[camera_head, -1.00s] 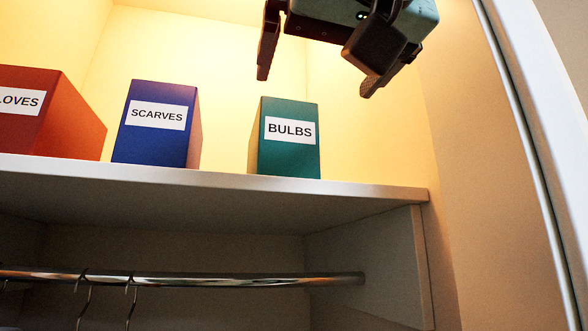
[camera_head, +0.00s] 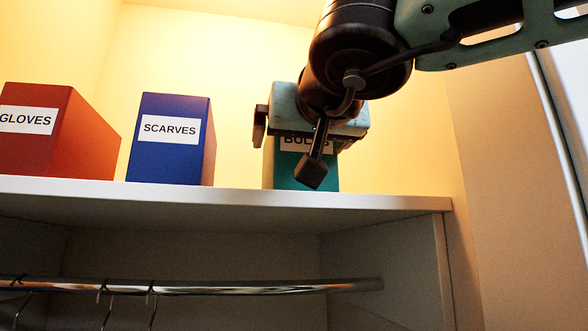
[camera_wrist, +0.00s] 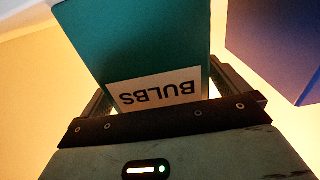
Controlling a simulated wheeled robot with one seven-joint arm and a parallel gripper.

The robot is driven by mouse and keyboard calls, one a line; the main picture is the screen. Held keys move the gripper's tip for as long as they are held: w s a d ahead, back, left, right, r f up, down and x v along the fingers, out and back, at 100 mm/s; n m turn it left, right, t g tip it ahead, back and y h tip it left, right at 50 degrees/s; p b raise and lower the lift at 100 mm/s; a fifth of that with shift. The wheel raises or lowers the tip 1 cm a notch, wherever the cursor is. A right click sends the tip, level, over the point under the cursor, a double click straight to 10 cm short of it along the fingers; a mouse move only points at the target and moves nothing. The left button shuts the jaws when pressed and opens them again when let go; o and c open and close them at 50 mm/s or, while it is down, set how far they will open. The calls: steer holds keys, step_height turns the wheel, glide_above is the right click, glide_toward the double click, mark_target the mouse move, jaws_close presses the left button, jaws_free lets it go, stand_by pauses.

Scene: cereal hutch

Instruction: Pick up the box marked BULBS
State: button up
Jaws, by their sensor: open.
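The teal box marked BULBS (camera_head: 283,174) stands upright on the white shelf, its top and part of its label hidden behind my gripper (camera_head: 302,130) in the head view. The jaws are open, with a finger on each side of the box. Narrow gaps seem to show beside it, and whether either finger touches it I cannot tell.
A blue box marked SCARVES (camera_head: 170,155) stands left of the BULBS box, with clear shelf between. A red box marked GLOVES (camera_head: 45,150) is farther left. The shelf's front edge (camera_head: 220,197) runs below, with a hanging rail (camera_head: 220,287) and hangers underneath. A side wall stands at the right.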

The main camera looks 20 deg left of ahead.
steer(key=shift+w+a, duration=0.15)
steer(key=c, duration=1.1)
